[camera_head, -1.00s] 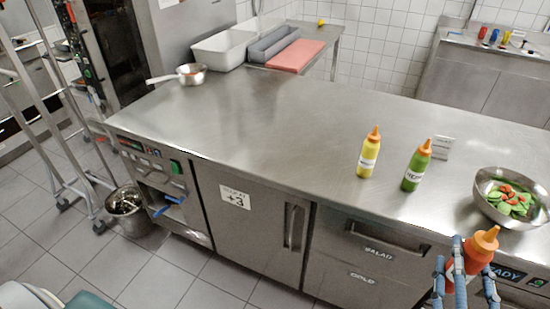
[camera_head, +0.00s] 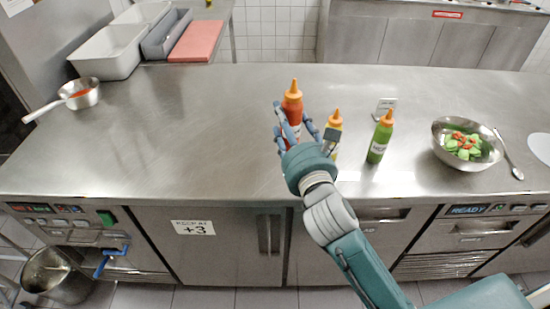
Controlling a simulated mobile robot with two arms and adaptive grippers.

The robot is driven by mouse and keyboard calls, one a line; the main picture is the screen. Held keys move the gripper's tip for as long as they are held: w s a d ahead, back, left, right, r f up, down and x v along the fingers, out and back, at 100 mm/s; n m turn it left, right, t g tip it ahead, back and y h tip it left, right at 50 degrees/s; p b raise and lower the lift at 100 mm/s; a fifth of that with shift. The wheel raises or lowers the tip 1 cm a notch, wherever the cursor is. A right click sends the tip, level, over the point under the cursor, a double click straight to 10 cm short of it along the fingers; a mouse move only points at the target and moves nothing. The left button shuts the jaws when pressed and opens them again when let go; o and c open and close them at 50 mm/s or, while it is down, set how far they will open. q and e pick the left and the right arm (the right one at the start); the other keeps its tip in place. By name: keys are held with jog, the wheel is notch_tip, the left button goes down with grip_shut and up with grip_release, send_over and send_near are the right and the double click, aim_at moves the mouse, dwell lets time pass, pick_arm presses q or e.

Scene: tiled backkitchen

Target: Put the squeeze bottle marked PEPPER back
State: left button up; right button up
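A red squeeze bottle with an orange cap (camera_head: 292,102) is upright between the fingers of my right gripper (camera_head: 293,128), over the steel counter. The fingers close around its body and hide its lower part, so I cannot tell whether its base touches the counter. A yellow squeeze bottle (camera_head: 335,122) stands just right of it, partly hidden by the gripper. A green squeeze bottle (camera_head: 380,140) stands further right, with a white label. I cannot read which label says PEPPER. My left gripper is not in view.
A steel bowl of salad (camera_head: 441,150) and a spoon (camera_head: 510,156) are at the right. A saucepan (camera_head: 82,97) stands far left, near grey bins (camera_head: 118,50) and a red board (camera_head: 202,42). The counter's left middle is clear.

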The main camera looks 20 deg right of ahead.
jog(key=w+r, duration=0.7)
jog(key=w, duration=0.1)
notch_tip(320, 180, down, 20)
jog(key=b, duration=0.2)
jog(key=shift+w+a+r+b, duration=0.1)
jog(key=shift+r+b, duration=0.1)
jog(key=shift+b, duration=0.1)
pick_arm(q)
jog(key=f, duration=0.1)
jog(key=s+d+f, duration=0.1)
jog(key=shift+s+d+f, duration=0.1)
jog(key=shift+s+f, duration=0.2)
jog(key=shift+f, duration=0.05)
pick_arm(e)
jog(key=shift+f, duration=0.1)
